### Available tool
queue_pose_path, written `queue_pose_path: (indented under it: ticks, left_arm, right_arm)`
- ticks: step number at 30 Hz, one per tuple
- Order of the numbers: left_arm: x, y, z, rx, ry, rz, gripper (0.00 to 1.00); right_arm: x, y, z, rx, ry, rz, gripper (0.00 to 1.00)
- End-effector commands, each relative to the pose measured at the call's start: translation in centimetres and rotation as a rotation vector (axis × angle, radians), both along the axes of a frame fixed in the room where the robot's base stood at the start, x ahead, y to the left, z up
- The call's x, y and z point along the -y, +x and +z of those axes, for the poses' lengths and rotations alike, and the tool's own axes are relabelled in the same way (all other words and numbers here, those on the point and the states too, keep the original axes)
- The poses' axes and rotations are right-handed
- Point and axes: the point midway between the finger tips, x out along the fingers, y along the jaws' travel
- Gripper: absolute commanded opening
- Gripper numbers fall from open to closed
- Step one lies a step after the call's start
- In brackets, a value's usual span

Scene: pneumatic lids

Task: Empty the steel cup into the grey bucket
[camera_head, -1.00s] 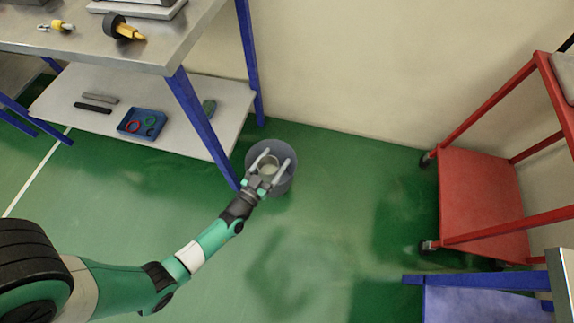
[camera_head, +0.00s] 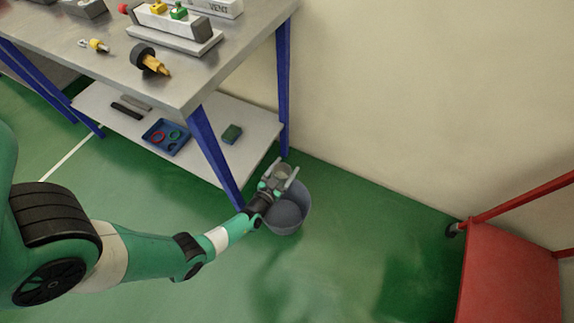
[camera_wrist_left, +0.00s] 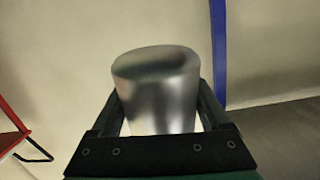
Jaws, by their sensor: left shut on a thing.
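The grey bucket (camera_head: 290,214) stands on the green floor beside the front right leg of the workbench. My left gripper (camera_head: 283,180) is over the bucket's back left rim, shut on the steel cup (camera_head: 283,171). In the left wrist view the shiny steel cup (camera_wrist_left: 157,92) sits between the two fingers. Its contents cannot be made out. The bucket's visible inside looks plain grey, and part of it is hidden by my gripper. My right gripper is not in view.
The steel-topped workbench (camera_head: 188,84) with blue legs (camera_head: 216,152) is close to the bucket's left. Its lower shelf (camera_head: 200,163) holds a blue tray (camera_head: 166,137). A red cart (camera_head: 505,275) stands at the right. Floor between the bucket and cart is clear.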

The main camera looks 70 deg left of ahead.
Motion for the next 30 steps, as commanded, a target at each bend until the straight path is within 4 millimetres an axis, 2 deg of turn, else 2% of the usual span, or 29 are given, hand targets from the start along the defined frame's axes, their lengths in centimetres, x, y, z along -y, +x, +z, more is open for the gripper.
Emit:
queue_pose_path:
  ticks: [9,23,30]
  left_arm:
    - [-0.1,-0.9,-2.9,-0.259,0.022,0.000,0.22]
    - [-0.1,-1.7,-5.5,-0.531,0.052,-0.001,0.22]
    - [-0.2,-2.4,-7.2,-0.783,0.076,-0.002,0.22]
  right_arm:
    - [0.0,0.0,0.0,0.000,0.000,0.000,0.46]
    - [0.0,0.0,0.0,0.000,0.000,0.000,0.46]
    - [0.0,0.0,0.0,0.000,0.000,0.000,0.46]
